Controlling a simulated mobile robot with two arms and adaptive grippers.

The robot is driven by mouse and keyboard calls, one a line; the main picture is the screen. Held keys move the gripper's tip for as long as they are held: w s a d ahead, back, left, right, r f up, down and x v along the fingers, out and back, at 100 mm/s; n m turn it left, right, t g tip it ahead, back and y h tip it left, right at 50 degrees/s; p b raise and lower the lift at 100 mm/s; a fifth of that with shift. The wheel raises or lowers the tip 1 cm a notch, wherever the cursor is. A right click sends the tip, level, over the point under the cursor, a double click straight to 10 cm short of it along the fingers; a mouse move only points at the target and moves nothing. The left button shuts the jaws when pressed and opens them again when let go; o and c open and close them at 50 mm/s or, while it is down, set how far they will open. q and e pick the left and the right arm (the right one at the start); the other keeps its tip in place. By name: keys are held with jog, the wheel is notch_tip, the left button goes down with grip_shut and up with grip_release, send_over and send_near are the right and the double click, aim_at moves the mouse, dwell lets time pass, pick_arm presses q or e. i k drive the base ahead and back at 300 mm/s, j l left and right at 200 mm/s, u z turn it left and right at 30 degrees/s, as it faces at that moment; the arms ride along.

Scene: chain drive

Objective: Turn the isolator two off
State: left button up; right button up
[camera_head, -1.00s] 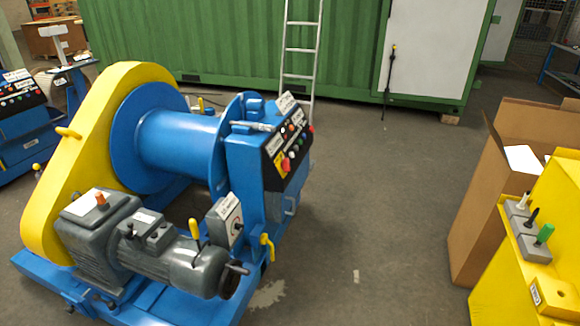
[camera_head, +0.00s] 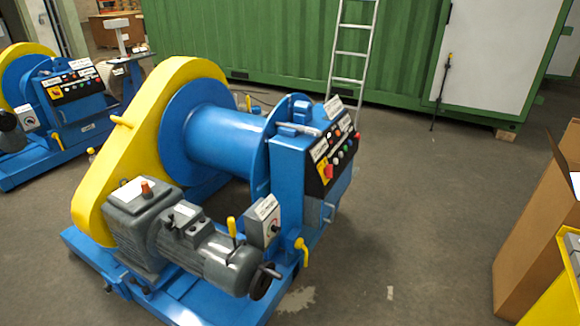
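A blue winch with a yellow chain guard (camera_head: 150,115) stands in the middle left. A grey isolator box (camera_head: 263,222) with a dark rotary knob and a white label sits at its front, beside the grey motor (camera_head: 215,255). The label is too small to read. A second, similar winch stands at the far left, with its own grey switch box (camera_head: 29,118) and black control panel (camera_head: 75,87). I cannot tell which box is isolator two, nor read either knob's position. Neither of my grippers is in view.
A cardboard box (camera_head: 535,245) and a yellow cabinet (camera_head: 555,298) stand at the right. A ladder (camera_head: 350,55) leans on the green container (camera_head: 270,40) at the back. The floor (camera_head: 420,200) between the near winch and the cardboard box is clear.

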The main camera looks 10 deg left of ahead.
aim_at(328, 172)
jog(key=i+l+u, duration=0.8)
jog(key=l, duration=0.15)
jog(key=i+l+u, duration=0.25)
jog(key=l, duration=0.15)
jog(key=k, duration=0.1)
